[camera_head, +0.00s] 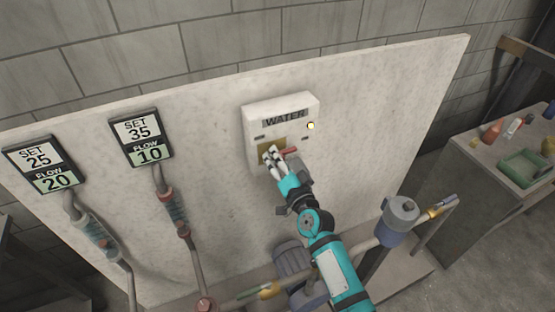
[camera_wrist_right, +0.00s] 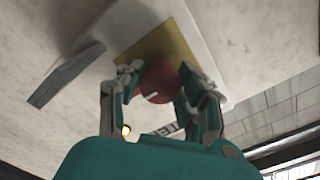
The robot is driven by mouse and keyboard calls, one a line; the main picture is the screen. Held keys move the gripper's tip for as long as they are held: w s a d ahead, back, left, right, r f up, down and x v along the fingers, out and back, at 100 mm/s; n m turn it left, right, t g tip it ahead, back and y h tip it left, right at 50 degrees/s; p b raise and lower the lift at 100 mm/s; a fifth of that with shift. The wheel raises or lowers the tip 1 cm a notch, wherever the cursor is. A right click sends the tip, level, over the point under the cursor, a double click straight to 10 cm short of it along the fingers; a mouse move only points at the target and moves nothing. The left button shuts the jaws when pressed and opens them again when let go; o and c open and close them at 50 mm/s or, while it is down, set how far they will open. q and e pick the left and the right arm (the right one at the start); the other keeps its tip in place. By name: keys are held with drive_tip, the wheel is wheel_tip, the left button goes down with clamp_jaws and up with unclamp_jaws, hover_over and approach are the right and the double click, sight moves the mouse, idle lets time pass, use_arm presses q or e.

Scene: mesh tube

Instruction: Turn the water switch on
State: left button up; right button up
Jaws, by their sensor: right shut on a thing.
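The white water switch box (camera_head: 281,106), labelled WATER, is mounted on the pale panel. A small lamp (camera_head: 311,126) on its right side glows pale yellow. My right gripper (camera_head: 272,153) is at the lower front of the box, over its yellow plate (camera_head: 264,145). In the right wrist view the gripper's fingers (camera_wrist_right: 158,85) are closed around a round red knob (camera_wrist_right: 155,84) in front of the yellow plate (camera_wrist_right: 160,45). In the head view the fingers hide most of the knob; a red piece shows beside them. My left gripper is not in view.
Two displays hang on the panel (camera_head: 380,85): SET 25 FLOW 20 (camera_head: 42,166) and SET 35 FLOW 10 (camera_head: 140,138). Pipes run below them. A grey motor or pump (camera_head: 398,215) stands at lower right. A side table (camera_head: 462,165) holds a green tray (camera_head: 525,167).

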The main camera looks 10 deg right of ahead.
idle(0.4)
drive_tip(key=o, duration=1.2)
drive_tip(key=shift+s, duration=0.15)
drive_tip(key=s, duration=0.4)
drive_tip(key=s+d, duration=0.1)
drive_tip(key=s, duration=0.2)
drive_tip(key=s+d, duration=0.1)
drive_tip(key=s, duration=0.3)
drive_tip(key=shift+s+d, duration=0.2)
drive_tip(key=shift+s, duration=0.1)
